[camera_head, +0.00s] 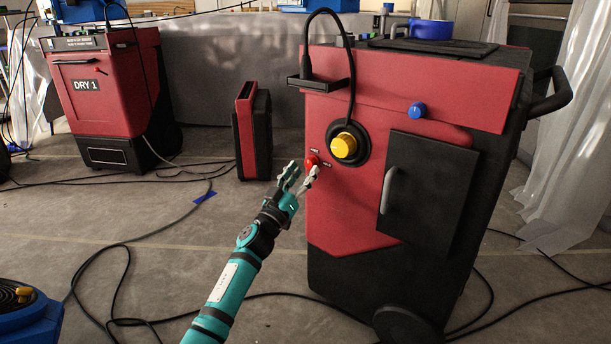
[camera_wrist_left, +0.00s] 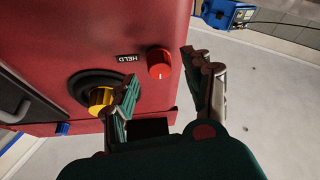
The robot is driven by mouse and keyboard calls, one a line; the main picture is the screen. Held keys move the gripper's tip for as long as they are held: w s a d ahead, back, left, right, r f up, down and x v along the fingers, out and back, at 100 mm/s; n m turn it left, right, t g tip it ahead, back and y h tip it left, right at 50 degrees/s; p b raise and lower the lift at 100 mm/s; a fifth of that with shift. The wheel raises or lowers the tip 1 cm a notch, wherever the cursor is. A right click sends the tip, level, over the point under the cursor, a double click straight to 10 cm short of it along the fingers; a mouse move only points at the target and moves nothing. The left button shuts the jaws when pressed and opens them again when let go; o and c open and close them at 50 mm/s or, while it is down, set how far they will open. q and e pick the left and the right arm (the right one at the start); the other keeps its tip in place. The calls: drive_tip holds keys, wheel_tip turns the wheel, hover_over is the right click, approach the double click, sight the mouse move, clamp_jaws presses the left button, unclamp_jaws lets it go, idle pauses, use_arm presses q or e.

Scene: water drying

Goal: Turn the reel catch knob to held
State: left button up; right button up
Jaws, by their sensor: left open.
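The reel catch knob is a small round red knob (camera_head: 311,161) on the left part of the red front of the black-and-red machine (camera_head: 345,205). In the left wrist view the red knob (camera_wrist_left: 159,62) shows a pale line on its face, and a black HELD label (camera_wrist_left: 127,58) is beside it. My left gripper (camera_head: 302,170) is open at the knob. In the left wrist view its fingers (camera_wrist_left: 160,70) are spread on either side of the knob, with the knob ahead between them. I cannot tell whether they touch it. My right gripper is not in view.
A yellow knob-like part (camera_head: 342,146) in a black ring sits close to the red knob, with a black cable above it. A blue knob (camera_head: 417,111) and a dark door (camera_head: 430,190) are farther right. Cables (camera_head: 120,290) lie on the floor. Another red machine (camera_head: 105,85) stands back left.

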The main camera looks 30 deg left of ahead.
use_arm(q)
drive_tip(key=shift+x, duration=0.9)
drive_tip(key=shift+c, duration=0.3)
clamp_jaws()
